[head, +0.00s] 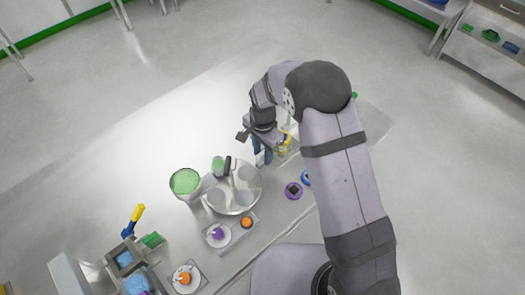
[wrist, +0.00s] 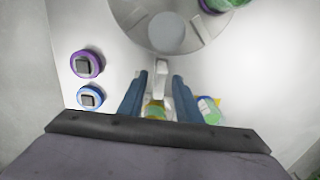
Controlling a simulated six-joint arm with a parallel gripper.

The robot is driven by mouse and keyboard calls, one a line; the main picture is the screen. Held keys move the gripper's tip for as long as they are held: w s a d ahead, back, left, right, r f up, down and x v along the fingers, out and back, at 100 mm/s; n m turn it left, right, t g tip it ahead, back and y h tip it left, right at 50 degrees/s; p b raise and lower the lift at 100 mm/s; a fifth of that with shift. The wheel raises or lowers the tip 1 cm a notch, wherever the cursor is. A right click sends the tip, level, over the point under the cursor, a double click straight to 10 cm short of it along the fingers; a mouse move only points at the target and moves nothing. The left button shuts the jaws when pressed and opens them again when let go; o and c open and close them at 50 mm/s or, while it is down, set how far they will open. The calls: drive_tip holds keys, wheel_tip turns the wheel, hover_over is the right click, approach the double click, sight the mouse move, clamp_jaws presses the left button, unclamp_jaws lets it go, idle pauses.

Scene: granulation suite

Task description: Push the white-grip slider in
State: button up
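A pale, narrow upright piece (wrist: 161,72) shows between my fingertips in the wrist view, at the near edge of the round metal turntable (wrist: 125,22). It may be the white grip of the slider, but I cannot tell for certain. My gripper (wrist: 160,84) is open, its two blue-grey fingers apart on either side of that piece, with no clear contact. In the head view my gripper (head: 262,158) points down just right of the turntable (head: 237,208). My gripper and arm hide part of the area there, and no slider track is clear.
A purple-ringed button (wrist: 87,64) and a blue-ringed button (wrist: 89,97) lie left of the fingers. Small yellow-and-green containers (wrist: 208,110) stand close by the right finger. A green-filled beaker (head: 185,183) stands left of the turntable. The table's far left is bare.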

drive_tip(key=shift+f, duration=0.1)
clamp_jaws()
drive_tip(key=w+d+b, duration=0.1)
drive_tip(key=w+d, duration=0.7)
drive_tip(key=shift+w+d+b, duration=0.35)
drive_tip(key=shift+b, duration=0.05)
drive_tip(key=shift+d, duration=0.1)
unclamp_jaws()
drive_tip(key=shift+w, duration=0.15)
wheel_tip(320, 180, up, 8)
drive_tip(key=b, duration=0.2)
drive_tip(key=shift+f, duration=0.25)
